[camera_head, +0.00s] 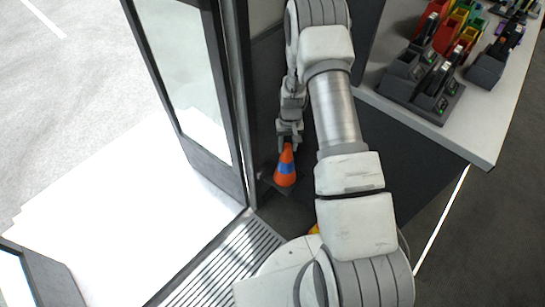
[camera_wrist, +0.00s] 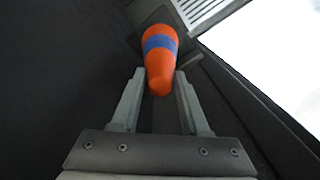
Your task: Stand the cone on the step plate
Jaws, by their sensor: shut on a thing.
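The orange cone (camera_head: 285,179) with a blue band is at the end of my arm, left of the arm's large links. My gripper (camera_head: 289,143) is shut on the cone's narrow end, and its wide end points away from the fingers. In the wrist view the cone (camera_wrist: 160,45) sits between the two fingertips (camera_wrist: 160,76). A small dark flat plate (camera_head: 267,186) shows by the cone's wide end; whether they touch I cannot tell. A ribbed metal plate (camera_head: 222,262) lies in the doorway, and its slats show in the wrist view (camera_wrist: 203,9). I cannot tell which is the step plate.
An open glazed door (camera_head: 186,75) with a dark frame stands close to the left of the cone. A counter (camera_head: 463,125) with black radio chargers and coloured holders is at upper right. A dark panel is beside the gripper. Bright ground lies outside the door.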

